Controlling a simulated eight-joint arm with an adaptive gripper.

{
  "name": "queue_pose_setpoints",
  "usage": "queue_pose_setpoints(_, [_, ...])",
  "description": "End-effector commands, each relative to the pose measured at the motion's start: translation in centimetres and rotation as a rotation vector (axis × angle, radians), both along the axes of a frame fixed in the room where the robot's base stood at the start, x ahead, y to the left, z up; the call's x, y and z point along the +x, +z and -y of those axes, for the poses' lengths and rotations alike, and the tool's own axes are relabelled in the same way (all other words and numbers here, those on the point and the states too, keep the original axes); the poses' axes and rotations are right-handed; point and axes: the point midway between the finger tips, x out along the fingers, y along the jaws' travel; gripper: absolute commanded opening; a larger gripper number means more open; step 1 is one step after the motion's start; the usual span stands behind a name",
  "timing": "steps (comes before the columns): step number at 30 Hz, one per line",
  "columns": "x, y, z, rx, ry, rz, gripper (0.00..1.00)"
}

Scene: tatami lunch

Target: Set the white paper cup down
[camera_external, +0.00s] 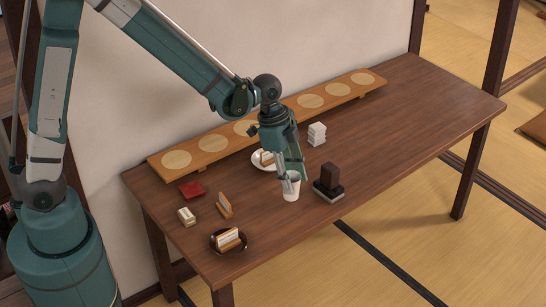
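The white paper cup (292,191) is upright near the front middle of the dark wooden table (400,130). My gripper (290,177) points down at the cup, with its fingers at the cup's rim and upper wall. It appears shut on the cup, though the fingers are small and partly hide the rim. I cannot tell whether the cup's base touches the table or hangs just above it.
A dark block on a grey base (329,190) stands close right of the cup. A white plate (258,166) with food and a white stack (317,134) are behind. A dark bowl (215,241), red square (192,189) and small blocks lie left. The table's right side is clear.

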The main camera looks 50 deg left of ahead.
Motion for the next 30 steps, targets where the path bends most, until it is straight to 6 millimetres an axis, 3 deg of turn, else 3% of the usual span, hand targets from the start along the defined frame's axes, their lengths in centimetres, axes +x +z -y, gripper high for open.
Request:
queue_pose_setpoints(13, [0.0,-0.5,0.0,0.000,0.000,0.000,0.28])
queue_pose_setpoints(24, [0.0,-5.0,0.0,0.000,-0.001,0.000,0.28])
queue_pose_setpoints(30, [0.0,-6.2,0.0,0.000,-0.001,0.000,0.28])
